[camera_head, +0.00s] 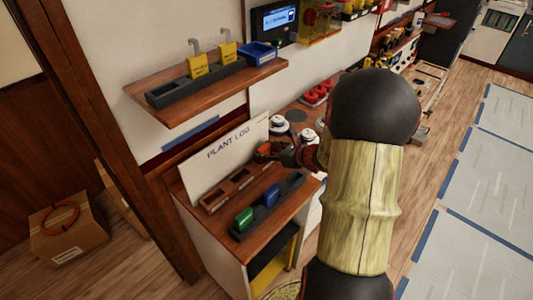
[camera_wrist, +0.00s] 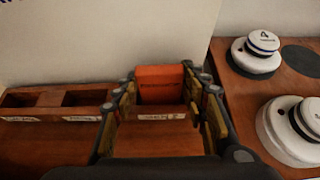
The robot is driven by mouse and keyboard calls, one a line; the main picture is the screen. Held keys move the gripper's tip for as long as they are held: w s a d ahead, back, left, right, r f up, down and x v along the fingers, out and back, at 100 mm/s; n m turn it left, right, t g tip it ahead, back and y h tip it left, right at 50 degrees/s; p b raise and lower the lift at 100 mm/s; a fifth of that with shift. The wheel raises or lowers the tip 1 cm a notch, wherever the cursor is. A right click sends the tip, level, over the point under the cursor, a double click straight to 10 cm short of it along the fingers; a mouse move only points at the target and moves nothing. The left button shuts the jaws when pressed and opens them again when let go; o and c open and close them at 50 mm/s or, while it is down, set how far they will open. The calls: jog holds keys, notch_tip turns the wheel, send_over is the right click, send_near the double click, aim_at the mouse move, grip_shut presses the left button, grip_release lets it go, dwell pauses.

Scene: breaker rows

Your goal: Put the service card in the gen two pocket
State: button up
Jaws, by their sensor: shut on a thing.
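An orange card (camera_wrist: 160,80) stands upright between my gripper's fingers in the wrist view. It also shows small in the head view (camera_head: 263,149); its writing is too small to read. My gripper (camera_wrist: 161,92) is shut on the card, one finger at each side; in the head view my gripper (camera_head: 272,153) is partly hidden by my arm. The card is at the right end of a wooden pocket rack (camera_head: 209,204), with its lower edge at the labelled front strip. I cannot tell how deep it sits. Two pockets to its left are empty. The pocket labels are not legible.
A white "PLANT LOG" board (camera_head: 222,160) stands behind the rack. A dark rack (camera_head: 265,213) with a green card (camera_head: 244,219) and a blue card (camera_head: 271,195) lies in front. White round knobs (camera_wrist: 255,52) are at right. A shelf (camera_head: 205,95) with yellow tags hangs above.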

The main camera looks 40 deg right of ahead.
jog(key=shift+f, duration=0.15)
jog(key=o, duration=1.1)
jog(key=shift+o, duration=0.2)
